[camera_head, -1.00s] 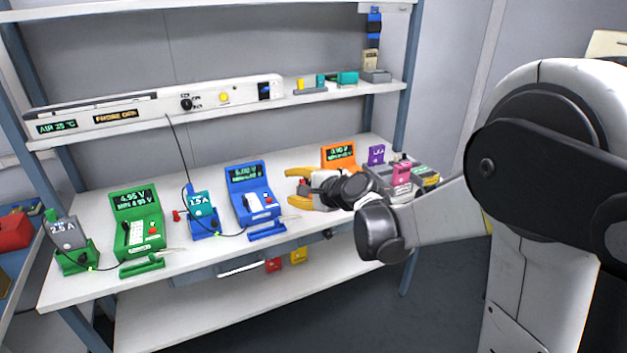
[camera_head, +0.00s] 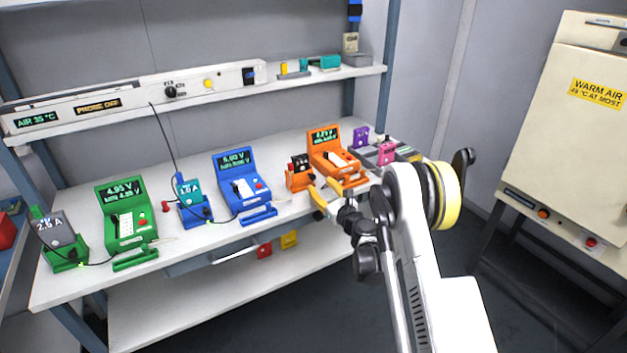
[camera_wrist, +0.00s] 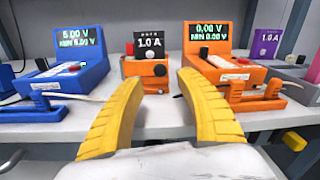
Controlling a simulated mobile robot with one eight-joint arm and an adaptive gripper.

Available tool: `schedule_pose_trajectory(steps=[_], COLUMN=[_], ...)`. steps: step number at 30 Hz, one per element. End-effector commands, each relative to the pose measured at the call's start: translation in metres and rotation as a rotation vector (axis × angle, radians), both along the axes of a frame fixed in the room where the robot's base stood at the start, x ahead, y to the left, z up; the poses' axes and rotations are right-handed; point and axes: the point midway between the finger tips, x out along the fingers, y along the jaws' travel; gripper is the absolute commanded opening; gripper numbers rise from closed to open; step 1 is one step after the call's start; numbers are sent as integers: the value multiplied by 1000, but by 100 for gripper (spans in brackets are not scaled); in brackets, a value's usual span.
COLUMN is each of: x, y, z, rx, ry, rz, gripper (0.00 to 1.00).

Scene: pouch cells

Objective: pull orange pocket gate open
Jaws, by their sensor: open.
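The orange station (camera_head: 336,152) stands on the bench with a lit screen reading 0.00 V in the wrist view (camera_wrist: 210,45). The orange pocket gate (camera_head: 356,187) is at its front edge and also shows low on its front in the wrist view (camera_wrist: 258,103). I cannot tell from these frames how far the gate is open. My gripper (camera_wrist: 161,80) has two yellow fingers spread apart with nothing between them. It points at the bench front, left of the orange gate, facing the orange holder (camera_wrist: 147,75) with the black 1.0 A pack (camera_wrist: 148,45). In the head view, my arm partly hides it.
The blue station (camera_head: 243,178) stands left of the orange holder, with the green station (camera_head: 125,212) farther left. A purple block (camera_head: 361,137) and a pink block (camera_head: 386,153) are to the right. A warm-air cabinet (camera_head: 570,130) stands at far right.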

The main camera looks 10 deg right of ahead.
Motion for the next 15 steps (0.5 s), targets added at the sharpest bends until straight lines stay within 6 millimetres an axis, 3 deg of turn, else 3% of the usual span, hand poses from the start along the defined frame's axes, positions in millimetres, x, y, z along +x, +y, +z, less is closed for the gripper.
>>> schedule_pose_trajectory(steps=[7,15], x=[45,63], y=[13,17], z=[-2,0], rx=[-2,-2], ry=[0,-1], rz=[1,0], gripper=[43,43])
